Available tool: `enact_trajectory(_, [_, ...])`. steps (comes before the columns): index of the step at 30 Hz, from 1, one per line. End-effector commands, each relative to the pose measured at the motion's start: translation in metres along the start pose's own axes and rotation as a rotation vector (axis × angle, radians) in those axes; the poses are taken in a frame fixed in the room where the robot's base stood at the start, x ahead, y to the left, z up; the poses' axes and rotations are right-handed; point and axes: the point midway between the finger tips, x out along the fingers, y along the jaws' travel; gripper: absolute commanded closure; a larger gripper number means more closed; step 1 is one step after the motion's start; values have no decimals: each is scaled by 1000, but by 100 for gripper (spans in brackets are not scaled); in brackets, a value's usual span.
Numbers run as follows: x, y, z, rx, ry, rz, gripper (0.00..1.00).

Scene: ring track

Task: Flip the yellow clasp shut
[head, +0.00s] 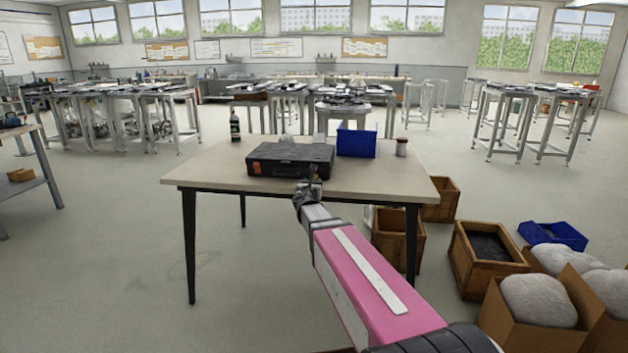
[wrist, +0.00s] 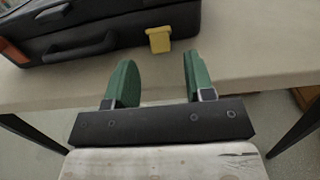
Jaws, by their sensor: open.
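The yellow clasp (wrist: 159,40) is on the front side of a black case (wrist: 110,15), near its right end in the wrist view. It hangs out from the case front as a small block; I cannot tell its exact angle. In the head view the closed case (head: 290,158) lies on the table, and my gripper hides much of the clasp. My gripper (wrist: 155,75) has two green fingers, spread apart with nothing between them. The fingertips are short of the clasp, which appears beyond the gap, nearer the right finger.
The case has a black handle (wrist: 82,48) and an orange latch (head: 257,169) at left. Wooden crates (head: 485,255) stand on the floor at right.

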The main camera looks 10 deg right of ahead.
Motion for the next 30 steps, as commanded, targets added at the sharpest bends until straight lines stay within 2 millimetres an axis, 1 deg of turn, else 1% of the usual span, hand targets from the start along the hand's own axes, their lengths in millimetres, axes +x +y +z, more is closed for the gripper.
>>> enact_trajectory(1, [14,1,-1,0,0,-1,51])
enact_trajectory(3, [27,1,-1,1,0,-2,51])
enact_trajectory(6, [42,1,0,1,0,-2,51])
enact_trajectory(9, [51,0,0,1,0,-1,51])
enact_trajectory(12, [55,0,0,1,0,-1,51])
enact_trajectory(19, [55,0,0,1,0,-1,51])
enact_trajectory(20, [55,0,0,1,0,-1,58])
enact_trajectory(21, [55,0,0,1,0,-1,71])
enact_trajectory(24, [55,0,0,1,0,-1,100])
enact_trajectory(30, [55,0,0,2,2,-1,100])
